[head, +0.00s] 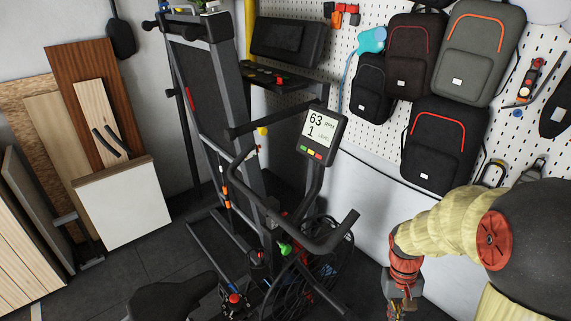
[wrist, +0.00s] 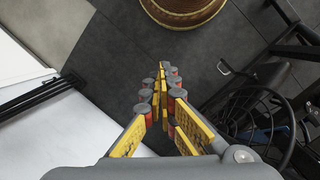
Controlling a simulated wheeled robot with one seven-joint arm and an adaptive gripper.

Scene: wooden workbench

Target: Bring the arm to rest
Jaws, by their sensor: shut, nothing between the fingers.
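My gripper (wrist: 163,75) shows in the wrist view with its yellow and black fingers brought together at the tips, shut and empty. It points down toward the dark tiled floor (wrist: 190,50). In the head view my arm comes in at the lower right, with a pale yellow sleeve and a red joint. The wrist end hangs down at the bottom edge, and the fingertips are cut off there.
An exercise bike (head: 310,240) with a display (head: 322,135) stands left of my arm. Backpacks (head: 445,150) hang on the white pegboard (head: 345,75) behind. Wooden boards (head: 85,110) lean at the left. A round brown object (wrist: 185,12) lies at the top of the wrist view.

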